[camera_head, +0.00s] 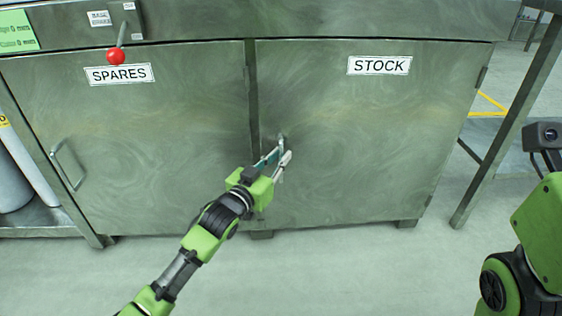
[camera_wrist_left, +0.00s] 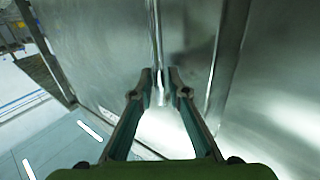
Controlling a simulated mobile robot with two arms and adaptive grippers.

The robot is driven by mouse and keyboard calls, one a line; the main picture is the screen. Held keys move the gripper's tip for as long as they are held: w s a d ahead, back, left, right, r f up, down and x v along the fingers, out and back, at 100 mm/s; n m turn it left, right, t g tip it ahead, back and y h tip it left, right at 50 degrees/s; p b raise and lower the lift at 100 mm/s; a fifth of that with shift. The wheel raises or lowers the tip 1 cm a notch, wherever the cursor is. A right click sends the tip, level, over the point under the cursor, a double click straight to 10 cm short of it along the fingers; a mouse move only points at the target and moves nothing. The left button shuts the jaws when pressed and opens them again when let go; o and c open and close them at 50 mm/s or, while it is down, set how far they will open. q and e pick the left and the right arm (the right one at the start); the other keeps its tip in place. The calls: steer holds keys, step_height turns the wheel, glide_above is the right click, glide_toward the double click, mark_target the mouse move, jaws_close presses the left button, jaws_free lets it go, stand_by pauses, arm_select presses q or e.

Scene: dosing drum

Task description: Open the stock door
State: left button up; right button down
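The stock door (camera_head: 370,140) is the right-hand door of a grey-green metal cabinet, under the STOCK label (camera_head: 379,65). It looks shut. Its handle (camera_head: 281,138) is near its left edge and mostly hidden behind my gripper. My left gripper (camera_head: 285,148) is at this handle. In the left wrist view its two fingertips (camera_wrist_left: 160,88) are on either side of a thin upright metal bar, which appears to be the handle. I cannot tell whether they press on it. My right gripper is not in view; part of my right arm shows at the right edge.
The spares door (camera_head: 150,150), left of the stock door, is shut and has its own handle (camera_head: 66,164). A red-knobbed lever (camera_head: 116,57) hangs above it. A table leg (camera_head: 505,120) stands right of the cabinet. The floor (camera_head: 340,275) in front is clear.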

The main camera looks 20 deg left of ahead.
arm_select(q)
steer(key=shift+w+d, duration=0.1)
steer(key=shift+w, duration=0.35)
jaws_close()
